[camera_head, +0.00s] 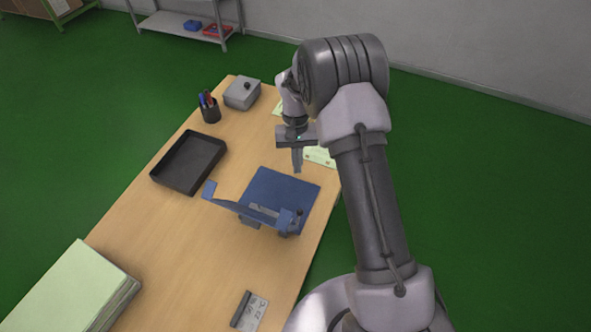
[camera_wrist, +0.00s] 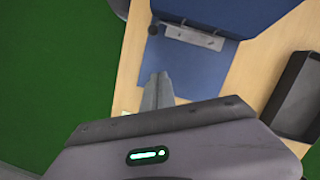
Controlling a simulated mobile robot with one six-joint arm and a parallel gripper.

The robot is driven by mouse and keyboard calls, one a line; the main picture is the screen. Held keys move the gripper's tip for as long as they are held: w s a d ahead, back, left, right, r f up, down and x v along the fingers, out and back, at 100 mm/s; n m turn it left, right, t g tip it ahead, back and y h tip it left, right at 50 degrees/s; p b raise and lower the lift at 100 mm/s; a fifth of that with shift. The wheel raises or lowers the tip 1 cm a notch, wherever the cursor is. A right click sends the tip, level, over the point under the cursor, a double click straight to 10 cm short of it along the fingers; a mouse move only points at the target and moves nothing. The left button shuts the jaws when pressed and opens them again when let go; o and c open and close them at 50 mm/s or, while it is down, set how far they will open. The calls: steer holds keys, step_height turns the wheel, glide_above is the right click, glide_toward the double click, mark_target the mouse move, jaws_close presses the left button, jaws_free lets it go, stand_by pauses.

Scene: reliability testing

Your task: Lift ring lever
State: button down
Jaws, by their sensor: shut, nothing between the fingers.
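A blue piece that looks like an open binder lies on the wooden table; its flat blue panel (camera_head: 282,192) is on the right. A second blue part (camera_head: 237,209) rises at a tilt on its near left side. A grey metal strip (camera_head: 263,211) sits between them, and a small dark knob-like end shows near its right end. In the wrist view the metal strip (camera_wrist: 194,37) is at the top, beside the flat panel (camera_wrist: 187,78). My gripper (camera_head: 297,171) is shut and empty, pointing down above the panel's far edge, apart from the strip. Its fingers (camera_wrist: 158,76) also show in the wrist view. I cannot make out the lever clearly.
A black tray (camera_head: 188,161), a pen cup (camera_head: 209,107) and a grey box (camera_head: 242,93) stand at the left and back. A pale green stack (camera_head: 75,290) is at the near left. A small card (camera_head: 250,312) lies near the front. Papers lie behind my gripper.

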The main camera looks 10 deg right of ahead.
steer(key=b+x, duration=0.2)
steer(key=x, duration=0.7)
steer(key=shift+s+f+b, duration=0.15)
steer(key=shift+s+b, duration=0.05)
steer(key=shift+b, duration=0.15)
steer(key=s, duration=0.3)
steer(key=shift+s+a+b, duration=0.15)
steer(key=shift+a+b, duration=0.05)
steer(key=shift+b, duration=0.1)
steer(key=shift+s, duration=0.3)
